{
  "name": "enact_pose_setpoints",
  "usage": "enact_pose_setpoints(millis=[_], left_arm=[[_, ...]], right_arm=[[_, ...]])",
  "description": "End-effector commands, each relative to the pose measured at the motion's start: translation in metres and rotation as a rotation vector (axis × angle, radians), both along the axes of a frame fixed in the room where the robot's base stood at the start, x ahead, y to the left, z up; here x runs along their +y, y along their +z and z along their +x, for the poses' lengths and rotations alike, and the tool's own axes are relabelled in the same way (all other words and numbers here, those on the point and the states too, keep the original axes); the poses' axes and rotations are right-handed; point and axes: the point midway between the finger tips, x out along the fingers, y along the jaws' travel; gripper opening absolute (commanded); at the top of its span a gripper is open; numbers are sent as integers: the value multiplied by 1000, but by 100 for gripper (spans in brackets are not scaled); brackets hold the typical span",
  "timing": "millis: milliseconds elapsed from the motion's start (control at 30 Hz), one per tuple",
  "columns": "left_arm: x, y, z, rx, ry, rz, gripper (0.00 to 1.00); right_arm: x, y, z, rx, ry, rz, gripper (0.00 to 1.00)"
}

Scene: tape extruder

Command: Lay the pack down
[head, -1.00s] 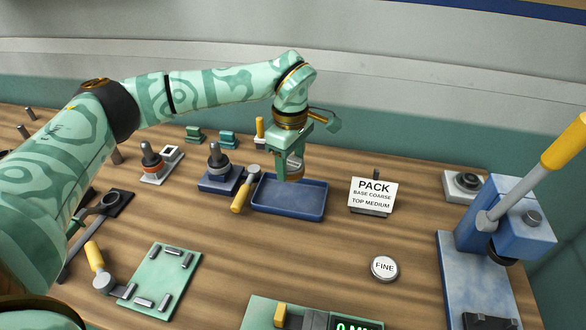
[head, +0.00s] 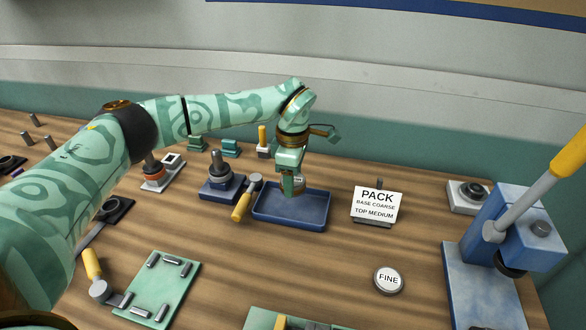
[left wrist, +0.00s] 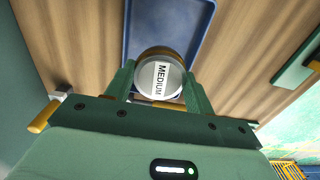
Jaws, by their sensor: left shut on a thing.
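My left gripper (head: 292,190) is shut on the pack, a round piece with a grey top labelled MEDIUM and a brownish side, seen in the left wrist view (left wrist: 159,80). In the head view the pack is mostly hidden by the fingers, and it is in or just above the blue tray (head: 262,212). I cannot tell whether it touches the tray floor. The tray also shows behind the pack in the left wrist view (left wrist: 205,40). My right gripper is not in view.
A yellow-handled mallet (head: 243,203) lies against the tray's left side. A sign (head: 376,203) reading PACK, BASE COARSE, TOP MEDIUM stands right of the tray. A disc labelled FINE (head: 388,279) lies in front. A blue lever press (head: 490,262) stands at right.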

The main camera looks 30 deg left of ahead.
Motion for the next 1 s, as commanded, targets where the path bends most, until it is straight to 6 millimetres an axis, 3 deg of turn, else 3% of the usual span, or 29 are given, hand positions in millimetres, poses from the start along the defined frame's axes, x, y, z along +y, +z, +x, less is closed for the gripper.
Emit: enact_pose_setpoints(millis=[200,500,967,1000], left_arm=[[0,-29,0,3,0,0,17],[0,-58,0,2,0,0,17],[0,-65,0,-1,0,0,17],[0,-65,0,-1,-1,0,56]], right_arm=[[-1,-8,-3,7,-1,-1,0],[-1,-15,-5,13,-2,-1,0],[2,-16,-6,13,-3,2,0],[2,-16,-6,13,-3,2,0]])
